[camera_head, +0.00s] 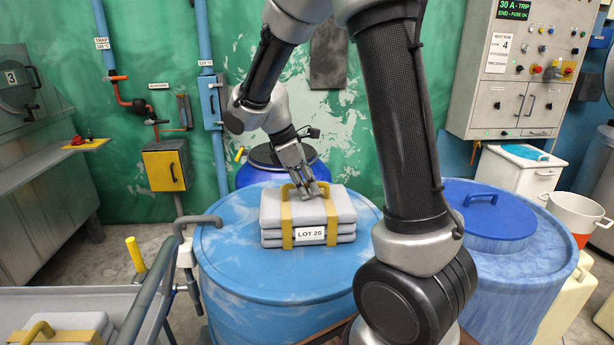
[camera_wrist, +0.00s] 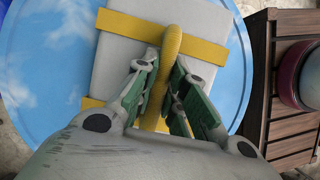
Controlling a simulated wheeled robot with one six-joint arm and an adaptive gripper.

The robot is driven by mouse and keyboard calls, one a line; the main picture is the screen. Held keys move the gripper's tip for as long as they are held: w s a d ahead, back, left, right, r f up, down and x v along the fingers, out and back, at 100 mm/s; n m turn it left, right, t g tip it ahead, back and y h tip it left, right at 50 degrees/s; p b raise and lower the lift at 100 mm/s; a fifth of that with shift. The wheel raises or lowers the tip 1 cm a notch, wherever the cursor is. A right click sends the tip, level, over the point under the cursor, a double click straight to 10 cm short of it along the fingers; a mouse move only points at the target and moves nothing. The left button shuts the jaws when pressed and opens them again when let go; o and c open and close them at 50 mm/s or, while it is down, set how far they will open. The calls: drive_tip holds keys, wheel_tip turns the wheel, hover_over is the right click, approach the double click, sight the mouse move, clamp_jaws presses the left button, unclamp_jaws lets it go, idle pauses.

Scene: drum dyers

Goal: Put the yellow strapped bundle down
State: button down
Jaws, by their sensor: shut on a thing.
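The yellow strapped bundle (camera_head: 290,236) is a stack of grey folded slabs with yellow straps, a yellow top handle and a "LOT 20" label. It is on or just above the lid of a light blue drum (camera_head: 230,275); I cannot tell whether it touches. My gripper (camera_head: 304,190) is over the bundle, with its fingers at the handle. In the wrist view, the gripper (camera_wrist: 167,95) is shut on the yellow handle (camera_wrist: 172,42), one finger on each side. The bundle's grey top (camera_wrist: 120,53) and yellow straps show below, with the blue lid (camera_wrist: 45,60) around it.
Another grey bundle with a yellow strap (camera_head: 60,338) lies in a cart at the lower left. A blue-lidded drum (camera_head: 490,215) stands to the right, and a dark blue drum (camera_head: 262,172) behind. A wooden slatted surface (camera_wrist: 290,75) shows at the wrist view's right.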

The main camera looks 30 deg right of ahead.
drive_tip(key=c, duration=1.5)
unclamp_jaws()
drive_tip(key=shift+f, duration=0.1)
